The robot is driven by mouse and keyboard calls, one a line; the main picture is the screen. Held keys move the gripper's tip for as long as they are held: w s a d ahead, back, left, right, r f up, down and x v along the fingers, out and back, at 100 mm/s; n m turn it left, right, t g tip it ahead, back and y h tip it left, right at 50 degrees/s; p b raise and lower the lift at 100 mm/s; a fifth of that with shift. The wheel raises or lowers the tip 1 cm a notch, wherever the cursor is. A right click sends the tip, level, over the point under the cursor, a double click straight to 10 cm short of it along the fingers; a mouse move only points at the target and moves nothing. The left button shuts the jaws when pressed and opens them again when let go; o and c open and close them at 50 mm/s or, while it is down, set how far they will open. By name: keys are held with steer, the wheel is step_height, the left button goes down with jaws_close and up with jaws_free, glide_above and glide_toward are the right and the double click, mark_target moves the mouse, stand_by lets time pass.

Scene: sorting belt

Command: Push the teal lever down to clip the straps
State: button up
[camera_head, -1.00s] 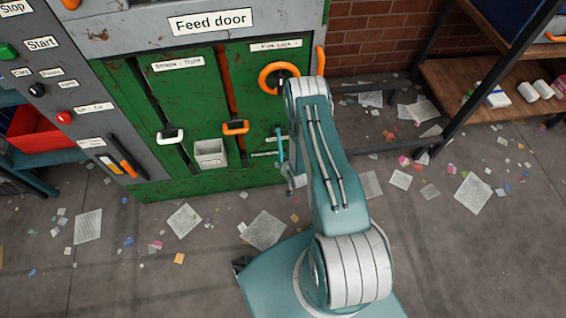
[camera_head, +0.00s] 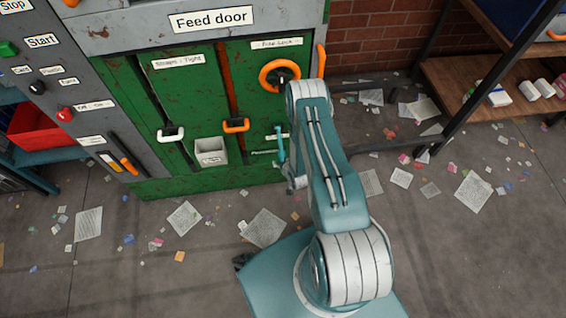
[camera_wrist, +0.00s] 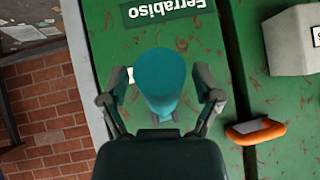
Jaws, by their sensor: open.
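The teal lever (camera_head: 280,146) stands out from the lower right of the green door panel in the head view, below the orange ring handle. In the wrist view the teal lever (camera_wrist: 160,78) is a thick rounded bar pointing toward the camera. My gripper (camera_wrist: 161,88) is open, with one finger on each side of the lever and a visible gap on both sides. I cannot tell whether its palm touches the lever. In the head view my arm hides most of the gripper. The straps cannot be made out.
The green panel (camera_head: 207,123) also carries an orange ring handle (camera_head: 267,84), a white handle (camera_head: 171,133), an orange handle (camera_head: 235,126) and a small grey box (camera_head: 211,152). A dark-framed shelf (camera_head: 444,86) stands to the right. Paper scraps litter the floor.

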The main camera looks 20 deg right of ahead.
steer(key=shift+r, duration=0.1)
steer(key=v, duration=1.1)
steer(key=shift+s+r, duration=0.2)
steer(key=shift+s, duration=0.15)
steer(key=w+r+n+g, duration=0.1)
steer(key=w+r, duration=0.4)
steer(key=r, duration=0.6)
steer(key=w+r+n, duration=0.1)
steer(key=w+r, duration=0.3)
steer(key=r, duration=0.8)
steer(key=s+a+r+g, duration=0.1)
steer(key=s+a+r, duration=0.1)
steer(key=r, duration=0.6)
steer(key=s+a+r, duration=0.1)
steer(key=s+r, duration=0.1)
steer(key=r, duration=0.5)
steer(key=s+a+r+g, duration=0.1)
steer(key=s+a+r, duration=0.2)
steer(key=s+r, duration=0.4)
steer(key=s+a+r+n, duration=0.1)
steer(key=s+a+r, duration=0.3)
steer(key=s+r, duration=0.4)
steer(key=s, duration=0.5)
steer(key=shift+s+a+r+g, duration=0.2)
steer(key=shift+s+a+g, duration=0.1)
steer(key=shift+g, duration=0.1)
